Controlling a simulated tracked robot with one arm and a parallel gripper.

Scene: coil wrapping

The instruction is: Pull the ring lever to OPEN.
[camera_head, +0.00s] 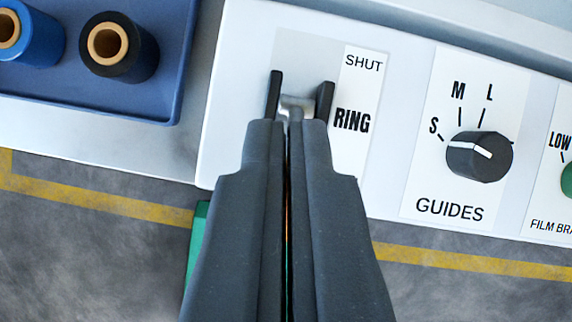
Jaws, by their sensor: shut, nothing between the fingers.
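The ring lever (298,103) shows as a small silvery metal piece on the white panel, just beyond the tips of my gripper (289,123). A dark upright bar stands on each side of it; I cannot tell whether these bars belong to the lever or to my gripper. My gripper's two dark grey fingers lie side by side with a thin seam between them. They are shut and empty, and they hide the lower part of the lever. The RING label (351,121) is right of the lever, with SHUT above it. No OPEN label shows.
A GUIDES knob (479,157) sits to the right on the same panel, with a green control (568,180) at the right edge. A blue tray (150,100) with a blue spool (40,40) and a black spool (140,48) is upper left. A yellow line crosses the grey floor.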

